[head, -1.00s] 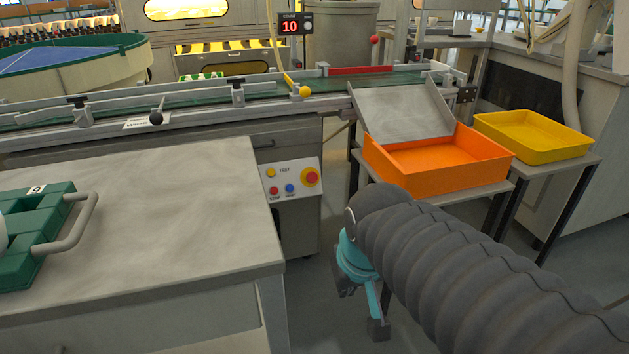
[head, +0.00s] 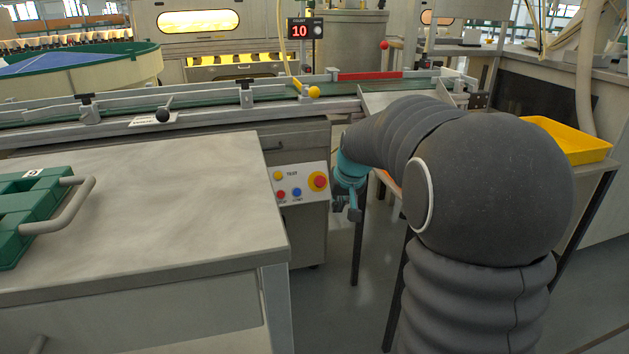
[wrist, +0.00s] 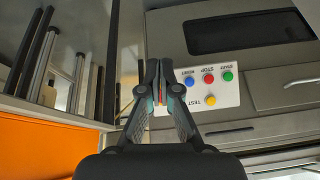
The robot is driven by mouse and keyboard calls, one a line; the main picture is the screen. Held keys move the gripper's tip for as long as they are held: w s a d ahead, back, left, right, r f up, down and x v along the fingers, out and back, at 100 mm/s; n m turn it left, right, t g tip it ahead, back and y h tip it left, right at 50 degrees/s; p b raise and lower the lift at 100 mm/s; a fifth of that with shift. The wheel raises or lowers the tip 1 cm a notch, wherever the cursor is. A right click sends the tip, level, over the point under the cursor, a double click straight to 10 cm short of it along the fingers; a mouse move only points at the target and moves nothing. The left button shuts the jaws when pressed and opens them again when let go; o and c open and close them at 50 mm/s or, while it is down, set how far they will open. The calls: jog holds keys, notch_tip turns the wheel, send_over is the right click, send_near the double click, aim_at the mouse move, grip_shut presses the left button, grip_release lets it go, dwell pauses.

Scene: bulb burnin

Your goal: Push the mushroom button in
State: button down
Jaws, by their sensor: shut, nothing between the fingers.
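The mushroom button (head: 318,181) is red on a round yellow base, at the right end of the white control panel (head: 306,197) in the head view. My gripper (head: 346,211) is shut and empty, just right of the panel and a little below the button there. In the wrist view my gripper (wrist: 159,68) has its fingertips together in front of one end of the panel (wrist: 228,95). The mushroom button is mostly or wholly hidden behind the fingers there. A thin red-orange sliver shows between them. I cannot tell whether the fingertips touch the button.
Smaller blue (wrist: 190,81), red (wrist: 208,78), green (wrist: 228,76) and yellow (wrist: 210,100) buttons sit on the panel. A grey worktop (head: 150,190) stands left of it. A yellow tray (head: 580,145) and table legs (head: 359,250) are on the right.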

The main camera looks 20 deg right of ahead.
jog(key=w+d+r+n+t, duration=0.1)
jog(key=w+r+t, duration=0.1)
jog(key=w+r, duration=0.4)
jog(key=w, duration=0.2)
jog(key=shift+w+d+t, duration=0.25)
jog(key=shift+w+t, duration=0.1)
jog(key=shift+t, duration=0.05)
jog(key=b, duration=0.1)
send_near(321, 182)
jog(key=x, duration=0.5)
jog(key=shift+s+a+f, duration=0.1)
jog(key=shift+s+f, duration=0.05)
jog(key=shift+f, duration=0.2)
jog(key=shift+w+f, duration=0.4)
jog(key=shift+w, duration=0.4)
